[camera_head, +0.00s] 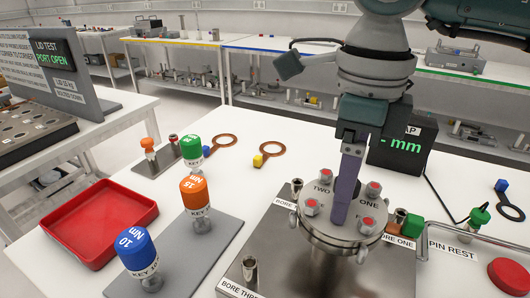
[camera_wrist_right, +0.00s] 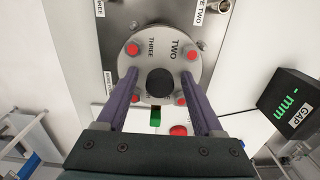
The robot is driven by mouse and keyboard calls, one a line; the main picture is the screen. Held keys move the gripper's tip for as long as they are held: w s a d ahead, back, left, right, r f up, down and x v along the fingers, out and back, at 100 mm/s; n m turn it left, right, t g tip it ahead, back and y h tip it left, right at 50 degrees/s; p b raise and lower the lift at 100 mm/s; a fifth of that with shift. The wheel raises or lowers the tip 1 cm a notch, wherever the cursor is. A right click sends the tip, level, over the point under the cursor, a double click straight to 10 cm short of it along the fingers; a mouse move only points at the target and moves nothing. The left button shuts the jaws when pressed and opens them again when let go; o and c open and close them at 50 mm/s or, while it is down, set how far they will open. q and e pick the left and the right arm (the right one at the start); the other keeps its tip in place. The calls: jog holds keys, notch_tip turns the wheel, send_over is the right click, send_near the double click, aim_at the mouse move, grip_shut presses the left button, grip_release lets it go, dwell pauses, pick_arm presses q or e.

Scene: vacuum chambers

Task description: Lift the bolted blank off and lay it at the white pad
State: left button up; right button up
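The bolted blank (camera_head: 337,232) is a round steel disc marked ONE, TWO and THREE, with several red-topped bolts around its rim. In the right wrist view the blank (camera_wrist_right: 148,52) has a dark round centre (camera_wrist_right: 160,82). My right gripper (camera_head: 343,217) points down over the blank; its purple fingers (camera_wrist_right: 160,88) stand apart on either side of the dark centre, with nothing gripped. I cannot tell whether the tips touch the blank. My left gripper is out of view. I cannot make out a separate white pad on the white tabletop.
A red tray (camera_head: 101,222) and a grey plate (camera_head: 187,248) with capped keys stand left.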

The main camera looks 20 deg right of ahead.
grip_shut()
dwell(0.3)
jog(key=shift+r, duration=0.15)
dwell(0.7)
